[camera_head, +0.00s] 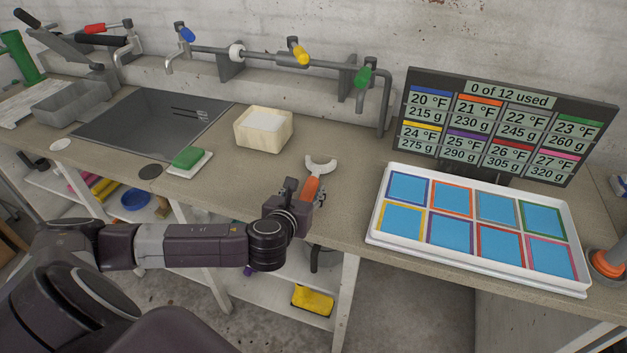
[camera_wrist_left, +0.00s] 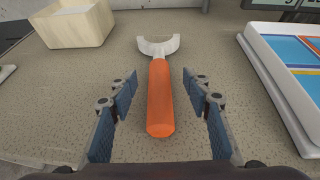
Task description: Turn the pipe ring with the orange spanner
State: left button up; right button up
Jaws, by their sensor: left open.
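The orange spanner (camera_head: 313,180) lies on the worktop, its pale open-ended jaw pointing toward the wall. In the left wrist view the spanner (camera_wrist_left: 161,100) lies between the two blue-padded fingers of my left gripper (camera_wrist_left: 161,110), with gaps on both sides. My left gripper (camera_head: 307,193) is open at the handle's near end in the head view. A grey pipe (camera_head: 265,57) runs along the wall with a white ring (camera_head: 236,51) around it, left of the yellow-handled valve (camera_head: 299,52). My right gripper is not in view.
A cream box (camera_head: 263,142) stands left of the spanner, with a green sponge (camera_head: 187,157) on a white dish farther left. A white tray (camera_head: 376,238) of blue squares lies to the right, before a display screen (camera_head: 508,120). The worktop around the spanner is clear.

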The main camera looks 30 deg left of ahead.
aim_at(309, 186)
pick_arm(q)
jog(key=shift+x, duration=0.8)
jog(key=p+x, duration=0.1)
jog(key=x, duration=0.2)
jog(key=shift+w+a+f, duration=0.15)
jog(key=shift+w+f, duration=0.1)
jog(key=shift+w+a+f, duration=0.15)
jog(key=shift+w, duration=0.15)
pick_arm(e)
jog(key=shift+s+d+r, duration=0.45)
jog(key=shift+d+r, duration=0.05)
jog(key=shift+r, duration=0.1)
pick_arm(q)
jog(key=shift+c, duration=0.7)
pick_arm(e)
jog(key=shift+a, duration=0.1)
pick_arm(q)
jog(key=c, duration=0.5)
grip_shut()
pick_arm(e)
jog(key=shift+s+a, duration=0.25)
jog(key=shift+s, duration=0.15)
